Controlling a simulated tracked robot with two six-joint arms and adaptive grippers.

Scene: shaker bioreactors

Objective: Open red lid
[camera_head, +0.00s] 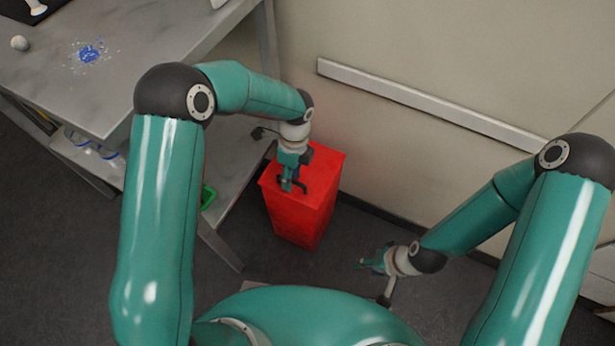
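A tall red bin with a flat red lid (324,166) stands on the floor against the wall, right of the table. The lid looks closed on the bin body (302,222). My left gripper (291,186) reaches down over the lid, close to its top. A dark part, perhaps a handle or a finger, shows beside it; I cannot tell whether it touches the lid or holds anything. My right gripper (366,264) hangs low over the floor, right of and nearer than the bin. Its fingers are too small to judge.
A white rail (430,104) runs along the wall. Floor right of the bin is clear.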

